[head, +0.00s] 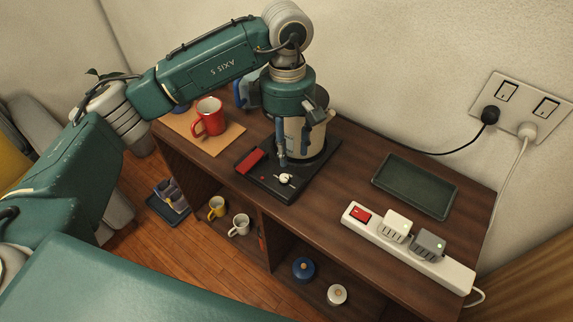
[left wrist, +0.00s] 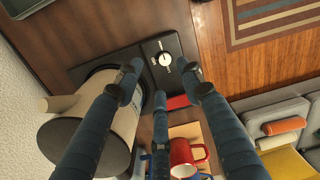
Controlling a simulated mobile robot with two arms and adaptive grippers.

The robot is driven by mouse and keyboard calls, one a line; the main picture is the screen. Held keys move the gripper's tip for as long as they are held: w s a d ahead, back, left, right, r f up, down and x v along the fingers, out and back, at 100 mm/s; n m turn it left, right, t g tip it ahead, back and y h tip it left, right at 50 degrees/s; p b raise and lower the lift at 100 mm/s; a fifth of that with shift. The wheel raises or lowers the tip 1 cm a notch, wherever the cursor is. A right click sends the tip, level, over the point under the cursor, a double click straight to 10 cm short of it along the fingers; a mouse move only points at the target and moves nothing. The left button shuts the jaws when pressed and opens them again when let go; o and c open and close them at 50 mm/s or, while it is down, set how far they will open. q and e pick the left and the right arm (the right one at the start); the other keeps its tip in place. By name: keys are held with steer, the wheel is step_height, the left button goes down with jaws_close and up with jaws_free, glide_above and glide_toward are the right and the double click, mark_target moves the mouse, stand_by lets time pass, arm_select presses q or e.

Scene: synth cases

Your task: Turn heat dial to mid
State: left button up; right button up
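The heat dial (head: 285,179) is a small white knob on the front of a black hot plate (head: 272,187). In the left wrist view the dial (left wrist: 165,59) sits on the plate's black panel (left wrist: 160,45) with small pale marks around it; its exact setting is too small to read. My left gripper (head: 293,158) points down over the hot plate, close to the dial. In the left wrist view its blue fingers (left wrist: 161,80) are spread with a gap between them, and the dial shows beyond the gap, seemingly untouched. My right gripper is not in view.
A cream pot (head: 318,137) stands on the plate right behind my gripper. A red mug (head: 208,116) stands on a board farther left. A dark tray (head: 415,186) and a power strip (head: 445,268) are at right.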

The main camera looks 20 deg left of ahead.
mark_target(284, 177)
arm_select(q)
steer(key=f+p, duration=0.1)
steer(key=f, duration=0.2)
steer(key=a+f, duration=0.1)
steer(key=f, duration=0.2)
steer(key=f+p, duration=0.1)
steer(key=f, duration=0.2)
steer(key=shift+s+a+p, duration=0.15)
steer(key=shift+s+p, duration=0.05)
steer(key=shift+p, duration=0.1)
steer(key=shift+f, duration=0.65)
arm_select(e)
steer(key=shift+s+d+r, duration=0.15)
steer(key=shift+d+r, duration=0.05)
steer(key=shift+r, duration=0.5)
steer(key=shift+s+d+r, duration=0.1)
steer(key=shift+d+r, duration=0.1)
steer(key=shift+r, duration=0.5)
arm_select(q)
jaws_close()
